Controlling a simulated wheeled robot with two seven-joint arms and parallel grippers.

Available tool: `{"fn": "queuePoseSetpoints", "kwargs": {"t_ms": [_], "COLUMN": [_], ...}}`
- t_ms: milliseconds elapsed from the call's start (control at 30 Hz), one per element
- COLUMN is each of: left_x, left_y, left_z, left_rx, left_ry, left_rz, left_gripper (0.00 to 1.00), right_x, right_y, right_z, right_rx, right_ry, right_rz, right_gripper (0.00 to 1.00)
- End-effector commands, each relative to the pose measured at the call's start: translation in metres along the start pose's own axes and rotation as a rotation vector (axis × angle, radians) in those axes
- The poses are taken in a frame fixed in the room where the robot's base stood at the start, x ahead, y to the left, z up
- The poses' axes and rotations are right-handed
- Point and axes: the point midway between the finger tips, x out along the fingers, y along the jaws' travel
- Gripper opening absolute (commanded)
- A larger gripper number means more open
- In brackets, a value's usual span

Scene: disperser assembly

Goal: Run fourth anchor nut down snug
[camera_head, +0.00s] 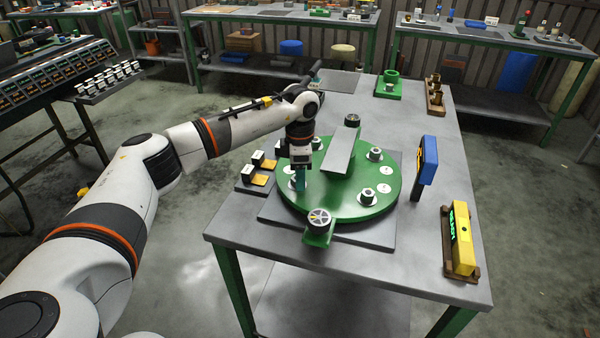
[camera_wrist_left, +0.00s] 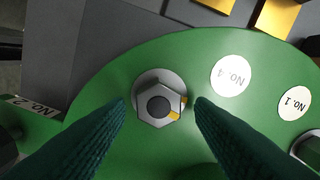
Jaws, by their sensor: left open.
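A green round plate (camera_head: 345,205) lies on a grey base on the table, with several hex nuts on studs around its rim. My left gripper (camera_head: 300,180) points down over the plate's left side. In the left wrist view, a grey hex nut (camera_wrist_left: 148,112) with a yellow mark sits on a washer around a dark stud. The two dark green fingers stand open on either side of this nut, with small gaps. A "No. 4" label (camera_wrist_left: 231,75) is beside the nut, and a "No. 1" label (camera_wrist_left: 294,103) is further right. My right gripper is not in view.
A grey bar (camera_head: 341,152) stands across the plate's middle. A spoked wheel (camera_head: 319,217) is at the front edge. Small blocks with yellow parts (camera_head: 262,179) lie left of the plate. A blue device (camera_head: 429,160) and a yellow display unit (camera_head: 461,240) stand to the right.

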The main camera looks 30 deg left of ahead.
Motion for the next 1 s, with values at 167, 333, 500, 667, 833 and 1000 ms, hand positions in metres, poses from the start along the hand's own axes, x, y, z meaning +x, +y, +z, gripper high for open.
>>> {"fn": "queuePoseSetpoints", "kwargs": {"t_ms": [167,333,500,667,833,1000], "left_x": [-0.007,-0.037,-0.074,-0.102,-0.117,-0.120], "left_y": [0.000,-0.001,-0.001,0.000,0.000,0.000], "left_z": [0.000,-0.001,-0.001,0.000,0.000,0.000], "left_rx": [0.000,0.000,0.000,0.000,0.000,0.000], "left_ry": [0.001,0.002,0.002,0.002,0.000,0.000], "left_rz": [-0.001,-0.004,-0.003,-0.002,-0.001,0.000], "left_gripper": [0.49,0.49,0.49,0.49,0.49,0.49], "right_x": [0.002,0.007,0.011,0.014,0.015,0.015], "right_y": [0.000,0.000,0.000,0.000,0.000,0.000], "right_z": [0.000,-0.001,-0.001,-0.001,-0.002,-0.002], "right_rx": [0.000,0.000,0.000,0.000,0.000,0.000], "right_ry": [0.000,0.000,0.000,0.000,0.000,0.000], "right_rz": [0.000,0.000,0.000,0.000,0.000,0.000], "right_gripper": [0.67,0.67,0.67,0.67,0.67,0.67]}}
